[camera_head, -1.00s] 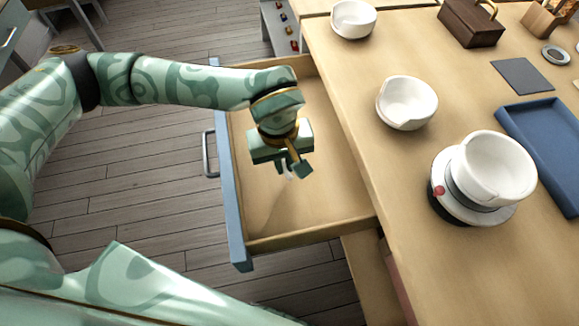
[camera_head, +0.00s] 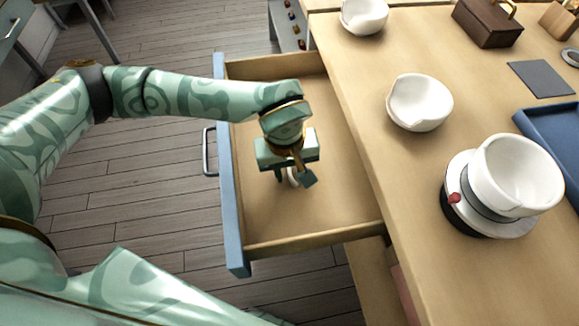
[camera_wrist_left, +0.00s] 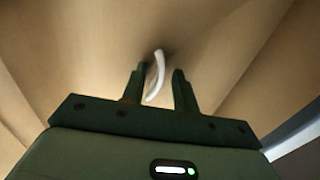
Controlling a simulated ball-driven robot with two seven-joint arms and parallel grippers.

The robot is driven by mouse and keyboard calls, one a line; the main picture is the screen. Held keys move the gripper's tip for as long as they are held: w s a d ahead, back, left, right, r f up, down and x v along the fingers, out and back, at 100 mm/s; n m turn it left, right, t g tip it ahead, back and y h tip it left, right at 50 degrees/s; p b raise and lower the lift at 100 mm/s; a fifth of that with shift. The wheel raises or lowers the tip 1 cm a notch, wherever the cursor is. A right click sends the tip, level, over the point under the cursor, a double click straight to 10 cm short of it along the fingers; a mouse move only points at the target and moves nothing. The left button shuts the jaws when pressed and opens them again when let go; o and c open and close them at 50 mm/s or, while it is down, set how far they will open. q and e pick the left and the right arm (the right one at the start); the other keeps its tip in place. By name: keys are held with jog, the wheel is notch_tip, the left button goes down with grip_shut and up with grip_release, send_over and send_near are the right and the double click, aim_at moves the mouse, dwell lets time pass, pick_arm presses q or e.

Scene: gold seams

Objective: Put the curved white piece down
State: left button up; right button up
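The curved white piece (camera_wrist_left: 155,75) shows in the left wrist view as a thin, bent strip between my fingers. It is close to the left finger, with a clear gap to the right one. Its far end appears to meet the drawer floor, where a dark shadow lies. My left gripper (camera_head: 295,178) points down inside the open drawer (camera_head: 262,205), its fingers apart on either side of the piece. In the head view only a bit of the piece (camera_head: 292,179) shows between the fingers. My right gripper is not in view.
Right of the drawer, the wooden table (camera_head: 355,80) bears white bowls with uneven rims: one at the back (camera_head: 364,16), one in the middle (camera_head: 420,103), one on a round stand (camera_head: 515,172). A blue tray (camera_head: 550,135) and a dark wooden box (camera_head: 486,25) stand further right.

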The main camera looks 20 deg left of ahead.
aim_at(286, 179)
pick_arm(q)
jog(key=shift+r, duration=0.1)
